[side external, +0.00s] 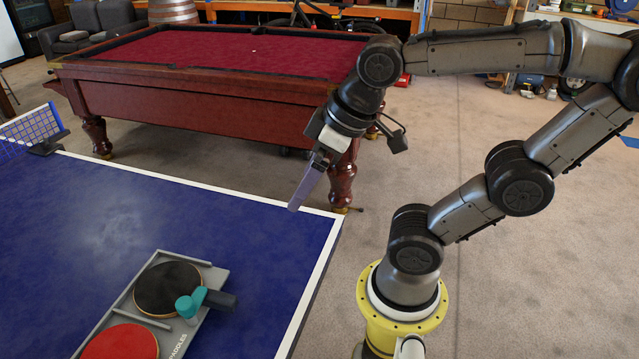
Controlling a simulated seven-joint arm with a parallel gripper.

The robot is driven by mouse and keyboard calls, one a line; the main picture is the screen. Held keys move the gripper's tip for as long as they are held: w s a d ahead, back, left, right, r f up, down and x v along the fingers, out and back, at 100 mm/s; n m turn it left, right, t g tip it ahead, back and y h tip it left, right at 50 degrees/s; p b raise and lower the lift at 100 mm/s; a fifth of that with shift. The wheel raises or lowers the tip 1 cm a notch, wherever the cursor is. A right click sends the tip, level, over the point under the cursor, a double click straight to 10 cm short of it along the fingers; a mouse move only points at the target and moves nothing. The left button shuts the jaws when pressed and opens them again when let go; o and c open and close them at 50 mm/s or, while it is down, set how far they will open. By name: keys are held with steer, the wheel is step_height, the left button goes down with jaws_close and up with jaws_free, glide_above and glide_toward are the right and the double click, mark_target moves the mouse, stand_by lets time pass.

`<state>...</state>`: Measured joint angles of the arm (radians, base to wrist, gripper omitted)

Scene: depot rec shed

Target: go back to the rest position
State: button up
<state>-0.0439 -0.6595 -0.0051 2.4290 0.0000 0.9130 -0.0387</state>
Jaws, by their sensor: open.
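The grey tray (211,275) marked "PADDLES" lies on the table, well below and left of my gripper. A black paddle (165,286) and a red paddle (122,344) lie in the tray; the red one is cut off by the frame edge.
A teal object with a dark handle (220,299) lies at the tray's right edge, overlapping the black paddle's edge. The table's net (32,130) stands at the left. A pool table (200,95) with red cloth stands behind my gripper. Open carpet (540,270) lies to the right.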

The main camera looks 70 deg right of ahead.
steer(key=shift+s+d+f+m, duration=0.25)
steer(key=shift+s+f, duration=0.1)
steer(key=shift+s, duration=0.2)
steer(key=shift+s+d+f+m, duration=0.15)
steer(key=shift+s+f+m, duration=0.15)
steer(key=shift+s, duration=0.2)
stand_by(0.6)
